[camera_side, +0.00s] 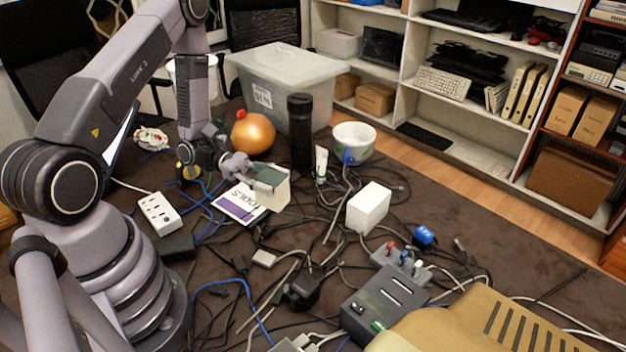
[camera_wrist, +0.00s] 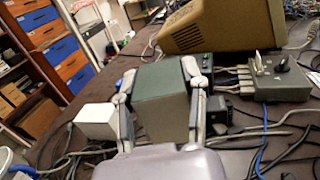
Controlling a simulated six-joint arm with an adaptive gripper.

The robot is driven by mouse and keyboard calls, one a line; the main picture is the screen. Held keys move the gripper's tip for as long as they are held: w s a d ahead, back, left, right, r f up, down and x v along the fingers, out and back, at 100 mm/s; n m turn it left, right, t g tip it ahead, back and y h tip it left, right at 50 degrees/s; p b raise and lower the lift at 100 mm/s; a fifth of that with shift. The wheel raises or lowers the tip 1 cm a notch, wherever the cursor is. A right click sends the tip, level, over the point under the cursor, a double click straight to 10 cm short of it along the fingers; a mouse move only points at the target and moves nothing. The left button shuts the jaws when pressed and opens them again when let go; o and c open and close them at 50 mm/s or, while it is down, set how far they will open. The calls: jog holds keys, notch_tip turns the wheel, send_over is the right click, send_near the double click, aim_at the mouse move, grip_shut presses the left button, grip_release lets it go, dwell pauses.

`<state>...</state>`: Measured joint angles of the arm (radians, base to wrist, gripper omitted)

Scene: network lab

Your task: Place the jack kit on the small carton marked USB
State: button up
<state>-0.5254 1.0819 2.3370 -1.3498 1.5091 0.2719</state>
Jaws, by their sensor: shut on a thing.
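My gripper (camera_side: 250,172) is shut on a small box with a dark green face and cream sides, which I take to be the jack kit (camera_side: 273,195). It is held just above or at table level beside the "TOOLS" booklet; I cannot tell if it touches. In the wrist view my gripper (camera_wrist: 160,88) has a finger on each side of the jack kit (camera_wrist: 160,100). A small plain white carton (camera_side: 368,207) stands apart to the right; it also shows in the wrist view (camera_wrist: 97,121). No USB mark is readable on it.
Tangled cables and adapters cover much of the dark table. A black cylinder (camera_side: 300,132), a white bowl (camera_side: 354,141) and a white tube (camera_side: 321,164) stand behind. A grey switch box (camera_side: 385,301) and a beige case (camera_side: 490,325) are at front right.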

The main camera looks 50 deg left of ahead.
jog(key=w+d+r+n+t, duration=0.15)
jog(key=w+d+r, duration=0.3)
jog(key=w, duration=0.45)
send_over(370, 197)
jog(key=shift+y, duration=0.3)
notch_tip(370, 197, down, 8)
jog(key=shift+s+f, duration=0.1)
jog(key=shift+f, duration=1.7)
jog(key=shift+f, duration=0.1)
jog(key=o, duration=1.2)
